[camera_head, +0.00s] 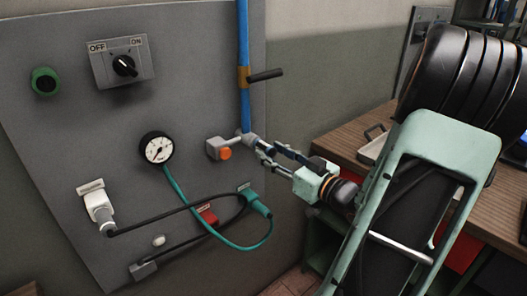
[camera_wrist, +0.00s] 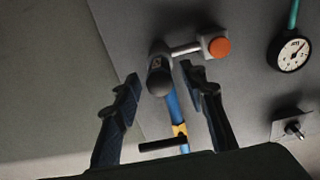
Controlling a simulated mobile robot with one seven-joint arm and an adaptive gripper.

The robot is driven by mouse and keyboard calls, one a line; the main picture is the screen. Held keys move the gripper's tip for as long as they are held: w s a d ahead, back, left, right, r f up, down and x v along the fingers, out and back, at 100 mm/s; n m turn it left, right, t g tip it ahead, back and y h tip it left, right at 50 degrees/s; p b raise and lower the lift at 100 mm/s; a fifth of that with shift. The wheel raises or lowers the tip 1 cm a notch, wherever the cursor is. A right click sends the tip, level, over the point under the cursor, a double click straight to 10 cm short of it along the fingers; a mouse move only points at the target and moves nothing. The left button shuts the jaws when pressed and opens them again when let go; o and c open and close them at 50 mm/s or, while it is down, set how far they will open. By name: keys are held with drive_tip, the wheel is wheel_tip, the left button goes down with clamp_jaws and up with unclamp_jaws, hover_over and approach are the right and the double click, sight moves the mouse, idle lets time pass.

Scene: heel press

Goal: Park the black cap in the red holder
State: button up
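A dark, rounded cap-like end (camera_wrist: 160,80) with a small light label sits on a grey fitting at the end of the blue pipe; I take it as the black cap. In the head view the fitting (camera_head: 250,139) shows, but the cap is not clear. My gripper (camera_head: 262,147) reaches toward the fitting. In the wrist view my gripper (camera_wrist: 162,72) is open, its fingers on either side of the cap with gaps visible. A red block (camera_head: 207,215) low on the panel, partly crossed by cables, looks like the red holder.
The blue pipe (camera_head: 244,45) has a yellow collar and a black handle (camera_head: 265,75). An orange button (camera_head: 225,153) on a grey box is beside the fitting. A gauge (camera_head: 157,148), teal connector (camera_head: 258,203) and looping cables are nearby. A wooden table (camera_head: 345,145) stands right.

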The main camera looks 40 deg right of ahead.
sight(265, 149)
drive_tip(key=shift+w+a, duration=0.1)
drive_tip(key=shift+w, duration=1.7)
clamp_jaws()
drive_tip(key=shift+s+p, duration=0.15)
drive_tip(key=shift+p, duration=0.15)
drive_tip(key=shift+s+d+p, duration=0.15)
drive_tip(key=shift+s+p, duration=0.1)
drive_tip(key=shift+s, duration=1.1)
drive_tip(key=shift+s+d+p, duration=0.1)
drive_tip(key=shift+s+p, duration=0.15)
drive_tip(key=shift+s, duration=1.25)
drive_tip(key=shift+s, duration=0.15)
